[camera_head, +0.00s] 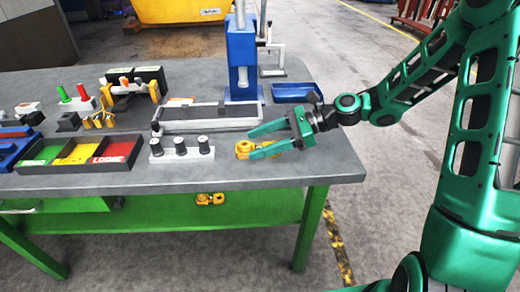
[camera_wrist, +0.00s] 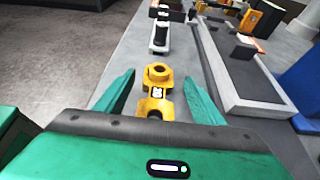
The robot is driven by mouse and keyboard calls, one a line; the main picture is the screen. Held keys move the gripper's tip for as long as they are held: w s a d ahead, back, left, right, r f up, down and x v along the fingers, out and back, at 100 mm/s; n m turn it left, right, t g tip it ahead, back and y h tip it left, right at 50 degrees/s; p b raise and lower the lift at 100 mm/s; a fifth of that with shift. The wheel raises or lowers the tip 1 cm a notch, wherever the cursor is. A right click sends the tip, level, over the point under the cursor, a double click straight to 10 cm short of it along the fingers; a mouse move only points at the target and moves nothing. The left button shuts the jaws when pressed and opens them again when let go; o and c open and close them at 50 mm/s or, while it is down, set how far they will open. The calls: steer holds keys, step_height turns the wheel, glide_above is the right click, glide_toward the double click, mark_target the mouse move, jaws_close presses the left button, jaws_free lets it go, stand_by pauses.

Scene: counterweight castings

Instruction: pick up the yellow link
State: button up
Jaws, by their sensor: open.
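The yellow link (camera_head: 242,147) lies on the grey bench top near its front right edge. In the wrist view the yellow link (camera_wrist: 157,105) shows two round ends and a narrower middle with a pale mark. My gripper (camera_head: 251,144) is open, with its green fingers reaching left over the link. In the wrist view the fingers of my gripper (camera_wrist: 160,77) stand on either side of the link, with a gap on both sides. Part of the link is hidden behind a finger in the head view. I cannot tell the exact height of the fingertips above the bench.
A white block with three dark pegs (camera_head: 181,148) stands left of the link. A long grey tray (camera_head: 208,126) and a blue press (camera_head: 243,65) are behind. A sorting tray (camera_head: 80,152) is further left. Another yellow part (camera_head: 210,199) shows below the bench top.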

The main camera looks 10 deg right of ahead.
mark_target(250, 144)
steer(key=shift+x, duration=1.8)
steer(key=shift+r, duration=0.15)
steer(key=c, duration=1.3)
jaws_close()
steer(key=shift+r, duration=0.15)
